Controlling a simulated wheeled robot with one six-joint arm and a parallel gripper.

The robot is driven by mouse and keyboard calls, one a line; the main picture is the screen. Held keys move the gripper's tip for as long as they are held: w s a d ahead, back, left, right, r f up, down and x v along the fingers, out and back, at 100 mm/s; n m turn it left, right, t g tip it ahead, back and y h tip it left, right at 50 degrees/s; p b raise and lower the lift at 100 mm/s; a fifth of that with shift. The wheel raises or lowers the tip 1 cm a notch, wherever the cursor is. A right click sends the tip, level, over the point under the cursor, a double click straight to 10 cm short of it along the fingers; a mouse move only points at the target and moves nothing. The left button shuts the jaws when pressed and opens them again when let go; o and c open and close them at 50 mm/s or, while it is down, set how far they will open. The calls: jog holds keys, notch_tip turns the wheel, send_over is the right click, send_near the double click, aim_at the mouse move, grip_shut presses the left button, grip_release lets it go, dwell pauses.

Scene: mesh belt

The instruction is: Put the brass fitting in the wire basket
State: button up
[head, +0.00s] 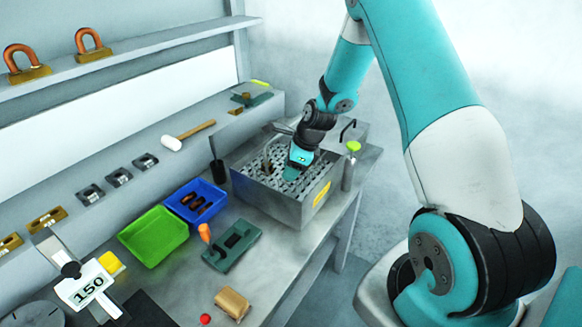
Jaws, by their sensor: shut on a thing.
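My gripper (297,163) reaches down into a grey metal box with a mesh-like inside, near its middle. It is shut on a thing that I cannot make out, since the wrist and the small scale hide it. The box (281,206) stands at the back right of the bench and has a yellow label on its front. A small brownish thing (268,161) shows inside it, left of my gripper; I cannot tell what it is. I cannot clearly tell a wire basket from the box's mesh inside, nor pick out the brass fitting.
A blue bin (181,214) with brown parts, a green tray (153,236) and a dark green fixture (232,246) stand left of the box. A bottle (349,174) stands at its right. A mallet (172,143) lies behind. A tan block (233,302) lies in front.

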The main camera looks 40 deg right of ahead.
jog(key=o, duration=0.7)
jog(key=shift+f, duration=0.1)
